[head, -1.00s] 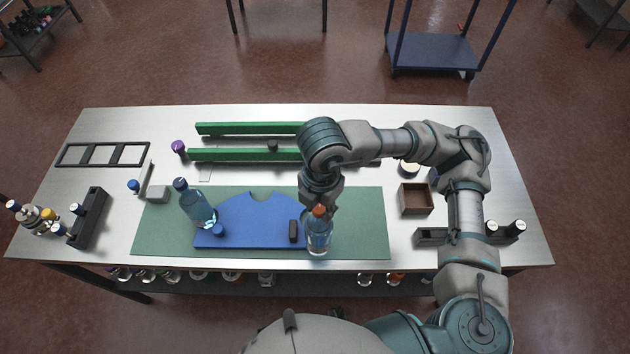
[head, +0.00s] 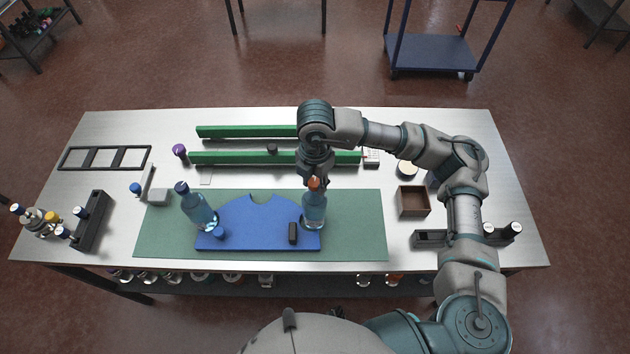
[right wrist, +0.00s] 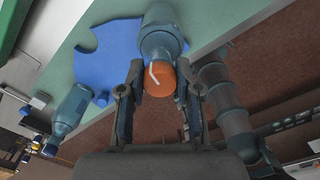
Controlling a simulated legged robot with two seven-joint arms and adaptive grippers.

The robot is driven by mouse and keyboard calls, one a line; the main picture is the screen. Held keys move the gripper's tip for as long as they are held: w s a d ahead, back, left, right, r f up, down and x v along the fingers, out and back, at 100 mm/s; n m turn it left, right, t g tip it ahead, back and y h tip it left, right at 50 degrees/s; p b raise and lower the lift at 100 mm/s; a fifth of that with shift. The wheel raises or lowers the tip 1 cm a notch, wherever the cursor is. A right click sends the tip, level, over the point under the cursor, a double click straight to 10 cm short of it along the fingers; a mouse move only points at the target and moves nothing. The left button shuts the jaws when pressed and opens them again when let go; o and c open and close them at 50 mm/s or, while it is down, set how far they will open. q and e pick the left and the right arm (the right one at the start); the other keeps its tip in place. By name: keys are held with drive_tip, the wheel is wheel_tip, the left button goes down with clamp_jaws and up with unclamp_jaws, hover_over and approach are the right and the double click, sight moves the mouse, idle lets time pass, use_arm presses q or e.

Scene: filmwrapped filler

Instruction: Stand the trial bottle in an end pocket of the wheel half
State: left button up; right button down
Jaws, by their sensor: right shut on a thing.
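The wheel half (head: 255,225) is a flat blue plate on a green mat, with a notch in its far edge; it also shows in the right wrist view (right wrist: 108,50). My right gripper (head: 315,181) is shut on the orange-capped clear blue bottle (head: 314,211) near its top. The bottle looks upright at the plate's right end. I cannot tell whether its base is seated in the pocket. In the right wrist view the orange cap (right wrist: 186,76) lies between the fingers. A dark-capped bottle (head: 197,209) stands at the plate's left end. My left gripper is not in view.
A small dark block (head: 293,233) and a blue knob (head: 219,233) sit on the plate. Two green rails (head: 230,158) lie behind. A brown box (head: 413,201) stands right of the green mat (head: 355,230), whose right part is clear.

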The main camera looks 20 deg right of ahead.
drive_tip(key=shift+f, duration=0.25)
drive_tip(key=shift+a, duration=0.65)
drive_tip(key=shift+a+f, duration=0.1)
drive_tip(key=shift+f, duration=0.05)
drive_tip(key=c, duration=0.8)
unclamp_jaws()
drive_tip(key=shift+d, duration=0.6)
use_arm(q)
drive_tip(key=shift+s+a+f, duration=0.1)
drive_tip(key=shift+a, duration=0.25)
use_arm(e)
wheel_tip(320, 180, up, 12)
